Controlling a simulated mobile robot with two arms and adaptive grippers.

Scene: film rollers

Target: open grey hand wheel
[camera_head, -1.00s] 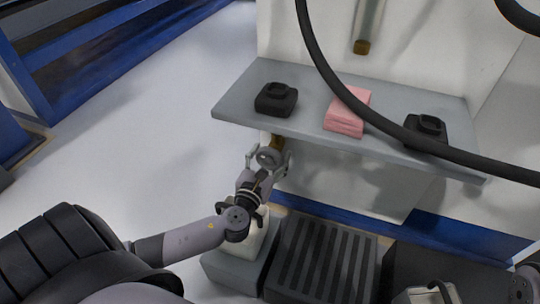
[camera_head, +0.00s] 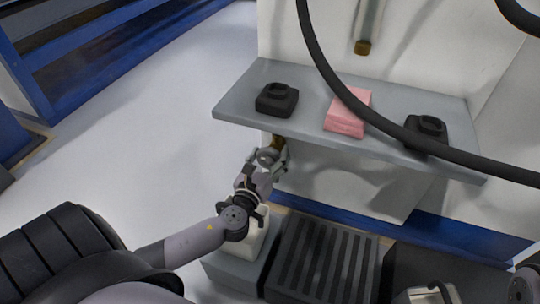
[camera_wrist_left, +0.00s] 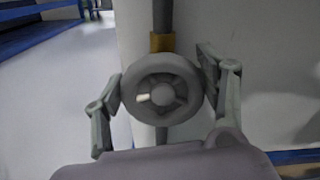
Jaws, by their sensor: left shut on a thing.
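The grey hand wheel (camera_head: 266,155) sits on a pipe with a brass fitting below the left part of the grey shelf. In the left wrist view the round wheel (camera_wrist_left: 160,66) faces the camera, with spokes and a small pale mark left of its hub. My left gripper (camera_head: 269,161) is shut on the wheel, with one finger on each side of its rim. In the left wrist view the left finger is lower than the right one, so the grip is tilted against the wheel. My right gripper is not in view.
The grey shelf (camera_head: 236,103) juts out above the wheel and holds two black holders (camera_head: 277,100) (camera_head: 426,131) and a pink block (camera_head: 346,116). A black hose (camera_head: 324,70) crosses in front. A dark ribbed box (camera_head: 322,262) stands below. Floor at left is clear.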

